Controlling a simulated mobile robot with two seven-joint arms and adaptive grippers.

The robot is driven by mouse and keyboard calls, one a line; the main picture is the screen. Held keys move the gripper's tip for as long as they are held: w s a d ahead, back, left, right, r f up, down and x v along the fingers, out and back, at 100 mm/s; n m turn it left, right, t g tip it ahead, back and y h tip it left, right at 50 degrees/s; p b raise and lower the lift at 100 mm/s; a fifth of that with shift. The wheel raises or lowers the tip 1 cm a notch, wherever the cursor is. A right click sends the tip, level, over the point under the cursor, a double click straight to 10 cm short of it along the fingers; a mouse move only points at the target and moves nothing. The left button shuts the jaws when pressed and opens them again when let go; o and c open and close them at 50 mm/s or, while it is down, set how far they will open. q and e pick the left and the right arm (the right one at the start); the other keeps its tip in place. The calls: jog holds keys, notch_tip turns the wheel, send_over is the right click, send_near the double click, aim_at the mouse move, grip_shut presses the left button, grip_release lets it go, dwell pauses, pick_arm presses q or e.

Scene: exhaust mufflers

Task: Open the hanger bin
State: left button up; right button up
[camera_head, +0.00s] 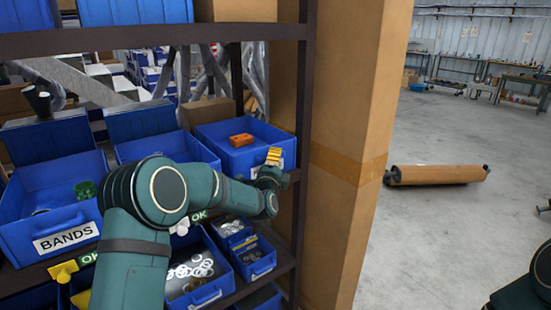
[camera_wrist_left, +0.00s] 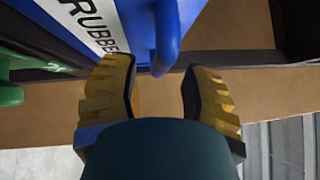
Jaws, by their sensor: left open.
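A blue bin (camera_head: 220,152) sits at the right end of the middle shelf, with an orange block (camera_head: 240,140) inside; its top looks open in the head view. In the left wrist view a blue bin front (camera_wrist_left: 140,25) carries a label reading "RUBBE", partly cut off. A blue handle (camera_wrist_left: 167,35) sticks out from that front. My left gripper (camera_head: 272,156) is at the front right of the bin; its yellow fingers are apart, with the handle just beyond the gap between the fingertips (camera_wrist_left: 160,75).
A BANDS bin (camera_head: 65,237) with its lid raised and another lidded bin (camera_head: 140,152) stand to the left. Small bins of rings (camera_head: 190,290) sit below. A dark shelf post (camera_head: 305,90) and tall cardboard (camera_head: 352,120) stand close right. A brown cylinder (camera_head: 437,175) lies on the open floor.

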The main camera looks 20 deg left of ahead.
pick_arm(q)
jog(key=shift+w+a+r, duration=0.1)
jog(key=shift+w+r, duration=0.05)
jog(key=shift+w, duration=1)
grip_shut()
